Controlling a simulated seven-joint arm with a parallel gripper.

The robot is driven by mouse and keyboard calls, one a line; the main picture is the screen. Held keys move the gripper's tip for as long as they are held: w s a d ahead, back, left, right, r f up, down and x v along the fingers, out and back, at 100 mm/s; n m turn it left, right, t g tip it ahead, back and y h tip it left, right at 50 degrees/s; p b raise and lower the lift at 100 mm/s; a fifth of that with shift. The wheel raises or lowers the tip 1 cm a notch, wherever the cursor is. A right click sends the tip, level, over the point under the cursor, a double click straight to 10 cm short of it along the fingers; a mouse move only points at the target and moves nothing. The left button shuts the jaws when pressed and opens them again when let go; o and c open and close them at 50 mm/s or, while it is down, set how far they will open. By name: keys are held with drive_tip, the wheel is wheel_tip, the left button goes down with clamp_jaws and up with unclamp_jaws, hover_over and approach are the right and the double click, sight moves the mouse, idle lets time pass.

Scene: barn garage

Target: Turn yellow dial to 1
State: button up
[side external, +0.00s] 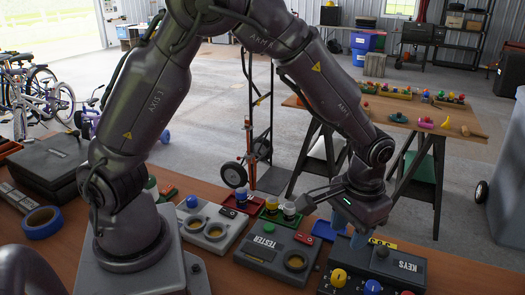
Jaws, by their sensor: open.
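The yellow dial (338,278) sits on the left of a grey control box (352,291) at the bottom right of the side view. Its pointer setting and any number marks are too small to read. A blue knob (373,287) is to its right on the same box, with a bit of red at the bottom edge. My gripper (348,231) hangs behind and above the box, its blue-tipped fingers apart and empty. It does not appear to touch the yellow dial.
A dark "KEYS" box (400,266) with a black knob adjoins on the right. A wooden table (400,112) stands farther back.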

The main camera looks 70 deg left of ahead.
drive_tip(key=s+a+r+m+t, duration=0.1)
drive_tip(key=s+a+r, duration=0.2)
drive_tip(key=s+r, duration=0.4)
drive_tip(key=s+a+r+m+t+h, duration=0.1)
drive_tip(key=s+a+r+m+t, duration=0.1)
drive_tip(key=s+r, duration=0.5)
drive_tip(key=shift+s+a+r+h, duration=0.2)
drive_tip(key=shift+a+r+h, duration=0.1)
drive_tip(key=shift+a+r, duration=0.25)
drive_tip(key=shift+a+f, duration=0.1)
drive_tip(key=shift+f, duration=0.05)
drive_tip(key=shift+s+a+r+n+t+y, duration=0.2)
drive_tip(key=shift+s+a+r+t, duration=0.3)
drive_tip(key=shift+r, duration=0.2)
drive_tip(key=shift+s+a+r+n+t+y, duration=0.2)
drive_tip(key=shift+s+a+r+t, duration=0.25)
drive_tip(key=shift+r, duration=0.2)
drive_tip(key=shift+s+a+r+n+t+y, duration=0.1)
drive_tip(key=shift+s+a+r+n+t, duration=0.1)
drive_tip(key=shift+s+a+r+t, duration=0.4)
drive_tip(key=shift+w+d+r, duration=0.1)
drive_tip(key=shift+w, duration=0.1)
